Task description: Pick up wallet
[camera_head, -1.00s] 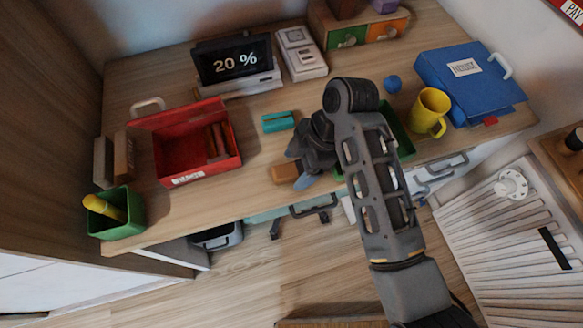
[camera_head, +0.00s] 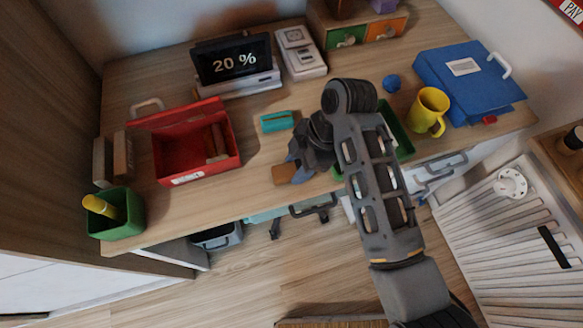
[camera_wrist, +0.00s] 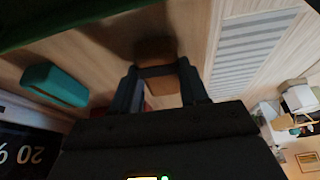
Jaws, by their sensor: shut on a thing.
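The wallet (camera_head: 284,174) is a small brown block near the front edge of the wooden desk, left of my gripper (camera_head: 299,168). In the wrist view the brown wallet (camera_wrist: 155,52) lies between the two dark fingers of my gripper (camera_wrist: 160,72), which are shut on it. The fingers and the wrist cover part of the wallet in the head view. I cannot tell whether it is clear of the desk top.
A teal object (camera_head: 277,121) lies just behind the wallet. An open red box (camera_head: 188,180) and a green cup (camera_head: 126,228) stand to the left. A green tray (camera_head: 404,143), a yellow mug (camera_head: 429,108) and a blue binder (camera_head: 465,90) are to the right.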

